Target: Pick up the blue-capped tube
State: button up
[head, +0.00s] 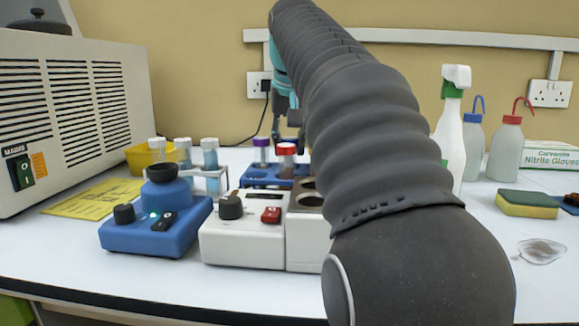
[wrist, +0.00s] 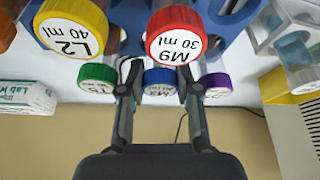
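The blue-capped tube (wrist: 160,78) shows in the wrist view with its labelled cap between my gripper's two fingers. My gripper (wrist: 160,88) has one dark finger on each side of this cap. The fingers stand about a cap's width apart; I cannot tell whether they touch it. The tube's body is hidden below the cap. In the head view, part of my gripper (head: 288,136) shows behind the red-capped tube (head: 286,150), and the blue cap is hidden there.
In the wrist view, a green cap (wrist: 97,77) and a purple cap (wrist: 217,86) flank the fingers. Yellow (wrist: 71,27) and red (wrist: 173,33) caps stand close by. In the head view, a blue rack (head: 262,175) stands behind white equipment (head: 243,240).

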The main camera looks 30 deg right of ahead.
jog(key=shift+r, duration=0.15)
notch_tip(320, 180, up, 8)
jog(key=p, duration=0.3)
jog(key=shift+p, duration=0.3)
jog(key=shift+r, duration=0.85)
